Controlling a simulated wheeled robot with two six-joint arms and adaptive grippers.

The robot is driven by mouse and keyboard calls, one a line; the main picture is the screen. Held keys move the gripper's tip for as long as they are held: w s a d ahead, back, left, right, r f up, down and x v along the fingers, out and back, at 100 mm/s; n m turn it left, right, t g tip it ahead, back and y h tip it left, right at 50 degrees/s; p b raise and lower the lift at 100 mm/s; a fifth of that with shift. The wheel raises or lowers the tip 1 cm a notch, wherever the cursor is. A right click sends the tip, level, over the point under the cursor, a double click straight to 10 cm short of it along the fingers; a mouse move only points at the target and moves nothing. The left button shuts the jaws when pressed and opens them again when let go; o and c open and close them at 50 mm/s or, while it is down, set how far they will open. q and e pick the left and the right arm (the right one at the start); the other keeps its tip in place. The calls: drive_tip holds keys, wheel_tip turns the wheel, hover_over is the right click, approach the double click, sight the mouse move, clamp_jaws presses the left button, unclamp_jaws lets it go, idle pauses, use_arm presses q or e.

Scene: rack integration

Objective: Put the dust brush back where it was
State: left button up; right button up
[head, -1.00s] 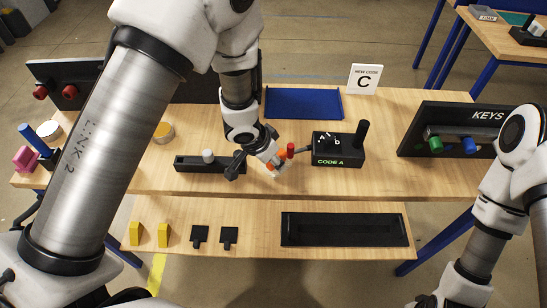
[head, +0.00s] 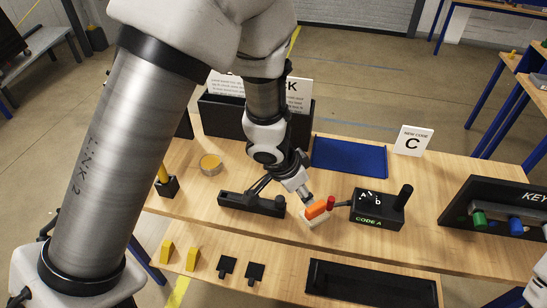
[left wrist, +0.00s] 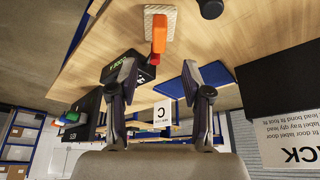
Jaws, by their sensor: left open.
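The likely dust brush has an orange handle (head: 318,209) and a pale block-like base (head: 309,219). It rests on the table left of the CODE A box (head: 377,209). In the left wrist view, its orange part (left wrist: 159,32) and pale textured base (left wrist: 153,12) show at the top centre. My left gripper (head: 307,195) is just above and behind it, pointing down. In the left wrist view my left gripper (left wrist: 164,78) has its fingers wide apart and nothing between them. Contact with the brush cannot be told. My right gripper is out of view.
A long black fixture (head: 236,203) lies to the left, and a blue tray (head: 349,157) behind. The KEYS panel (head: 500,205) stands at right. The lower shelf holds a black tray (head: 370,290).

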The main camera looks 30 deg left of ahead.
use_arm(q)
drive_tip(key=s+a+f+n+g+y, duration=0.1)
drive_tip(key=s+a+f+n+g, duration=0.2)
drive_tip(key=s+f, duration=0.8)
drive_tip(key=s+a+f+n+g+y, duration=0.1)
drive_tip(key=s+a+f+n, duration=0.25)
drive_tip(key=s+f, duration=0.85)
drive_tip(key=f+b, duration=0.3)
drive_tip(key=b, duration=0.1)
drive_tip(key=f+b, duration=0.2)
drive_tip(key=shift+w+a+f, duration=0.35)
drive_tip(key=shift+s, duration=0.1)
